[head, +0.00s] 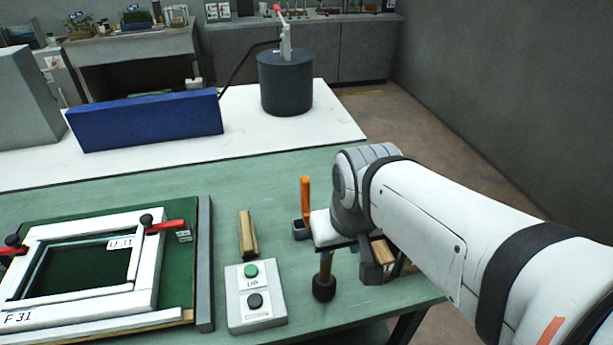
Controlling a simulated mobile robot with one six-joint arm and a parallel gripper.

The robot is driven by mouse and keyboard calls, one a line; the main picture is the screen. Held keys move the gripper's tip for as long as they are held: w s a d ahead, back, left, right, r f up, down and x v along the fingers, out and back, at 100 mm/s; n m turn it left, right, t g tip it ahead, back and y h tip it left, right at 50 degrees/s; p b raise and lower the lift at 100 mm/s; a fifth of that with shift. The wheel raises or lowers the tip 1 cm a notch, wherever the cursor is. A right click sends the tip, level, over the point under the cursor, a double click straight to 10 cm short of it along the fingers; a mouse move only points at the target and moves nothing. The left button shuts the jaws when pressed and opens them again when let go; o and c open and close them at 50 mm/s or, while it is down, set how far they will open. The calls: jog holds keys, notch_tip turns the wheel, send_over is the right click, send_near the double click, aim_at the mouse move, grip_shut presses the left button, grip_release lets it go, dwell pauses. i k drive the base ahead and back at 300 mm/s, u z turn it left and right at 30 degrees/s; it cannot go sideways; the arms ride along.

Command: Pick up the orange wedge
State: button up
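An orange upright piece (305,194), which looks like the orange wedge, stands just left of my wrist. Its lower end meets a small dark block (301,231); I cannot tell whether it sits in it or behind it. My gripper (348,262) hangs over the right part of the green bench, at the end of my white arm. One dark finger shows on its right side. The rest is hidden or hard to make out, so its opening is unclear. I see nothing clearly held.
A tool with a brown handle and black head (324,288) stands below my gripper. Wooden blocks (383,251) lie behind the finger. A wooden bar (248,235), a button box (256,300) and a framed fixture (150,270) are to the left. The green bench (400,310) ends at right.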

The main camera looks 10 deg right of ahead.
aim_at(305, 180)
jog(key=z, duration=0.75)
jog(key=k, duration=1.05)
jog(key=u, duration=0.65)
jog(key=i, duration=1.05)
jog(key=u, duration=0.1)
